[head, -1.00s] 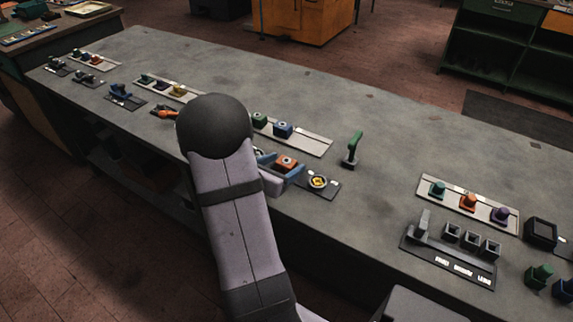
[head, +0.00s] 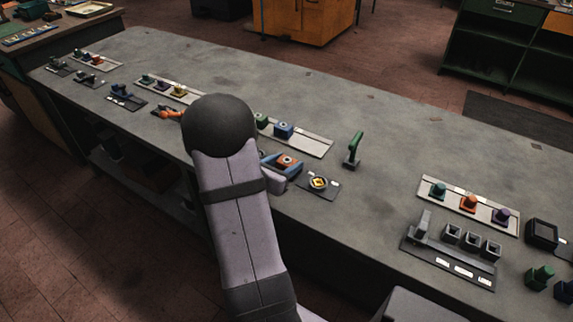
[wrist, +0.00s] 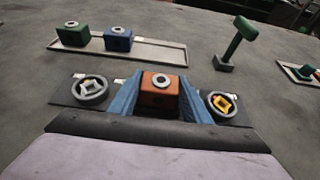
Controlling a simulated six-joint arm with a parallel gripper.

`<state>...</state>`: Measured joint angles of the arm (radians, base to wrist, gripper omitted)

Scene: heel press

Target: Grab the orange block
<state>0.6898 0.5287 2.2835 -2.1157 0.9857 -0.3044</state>
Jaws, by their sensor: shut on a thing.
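The orange block (head: 286,160) has a pale ring on its top and sits between the blue fingers of my gripper (head: 283,167). In the wrist view the orange block (wrist: 160,91) shows upright between the two blue fingers, and my gripper (wrist: 158,100) is shut on it. The block's lower part is hidden by my gripper's body, so I cannot tell whether it touches the surface below.
A tray (wrist: 180,57) behind holds a green block (wrist: 72,35) and a blue block (wrist: 118,39). A green-handled lever (head: 354,148) stands to the right. Dials flank my gripper, one with a yellow centre (head: 319,183). Bare bench lies beyond.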

